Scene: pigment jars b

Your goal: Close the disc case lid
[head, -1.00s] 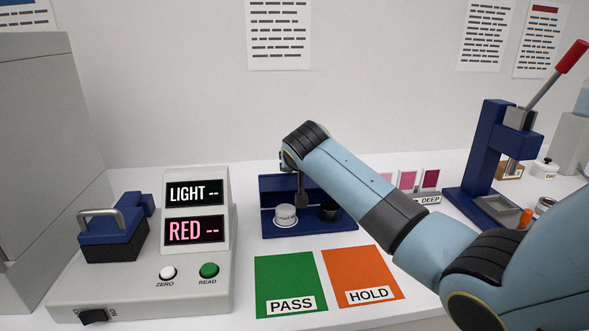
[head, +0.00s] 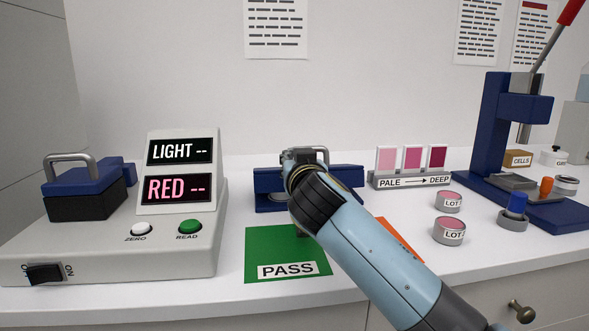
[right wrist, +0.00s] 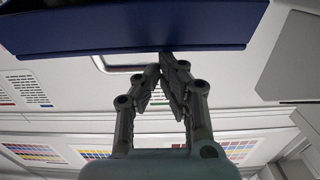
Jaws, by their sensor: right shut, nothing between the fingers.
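The disc case (head: 272,203) is a dark blue box behind the green PASS mat, partly hidden by my right arm. Its blue lid (head: 342,176) shows as a slab above the base, and seems tilted forward over it; how far it stands open I cannot tell. My right gripper (head: 305,157) is at the middle of the case, its fingertips hidden in the head view. In the right wrist view the shut, empty fingers (right wrist: 166,66) reach the edge of a close dark blue panel (right wrist: 130,30); whether they touch is unclear. My left gripper is not in view.
A meter with LIGHT and RED displays (head: 180,165) stands left. Colour swatches (head: 412,160), pink lot jars (head: 449,230) and a blue press (head: 500,130) stand right. The PASS mat (head: 262,245) and orange mat (head: 400,240) lie in front.

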